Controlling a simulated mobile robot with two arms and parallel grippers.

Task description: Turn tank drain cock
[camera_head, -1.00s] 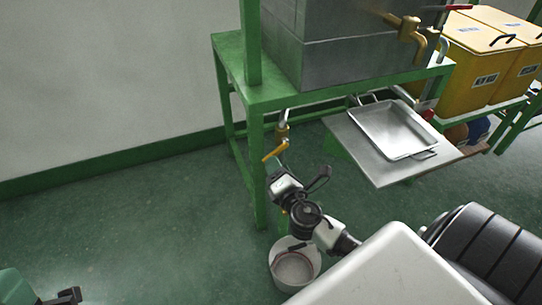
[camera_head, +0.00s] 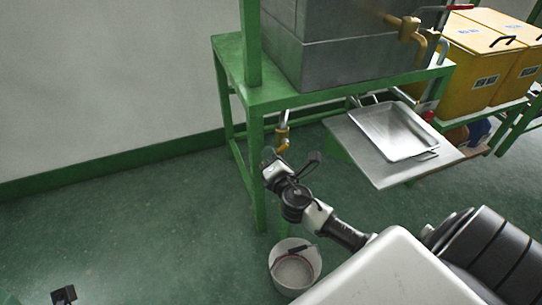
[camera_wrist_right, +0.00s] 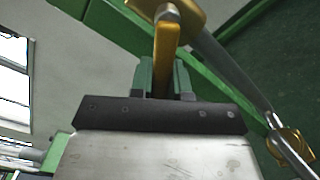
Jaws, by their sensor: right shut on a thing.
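The drain cock (camera_head: 283,133) hangs on a pipe under the front of the green tank stand. Its yellow lever handle shows only as a short piece in the head view. In the right wrist view the yellow handle (camera_wrist_right: 166,45) runs between the green fingers of my right gripper (camera_wrist_right: 163,78), which is shut on it. In the head view my right gripper (camera_head: 268,157) is beside the stand's front leg, just below left of the cock. The grey tank (camera_head: 335,62) stands on top. My left gripper (camera_head: 64,295) is at the bottom left, mostly cut off.
A white bucket (camera_head: 283,283) with something dark on its rim stands on the floor below my right arm. A metal tray (camera_head: 392,133) lies on a side shelf (camera_head: 388,178). Yellow containers (camera_head: 478,72) stand at the right. The floor at left is clear.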

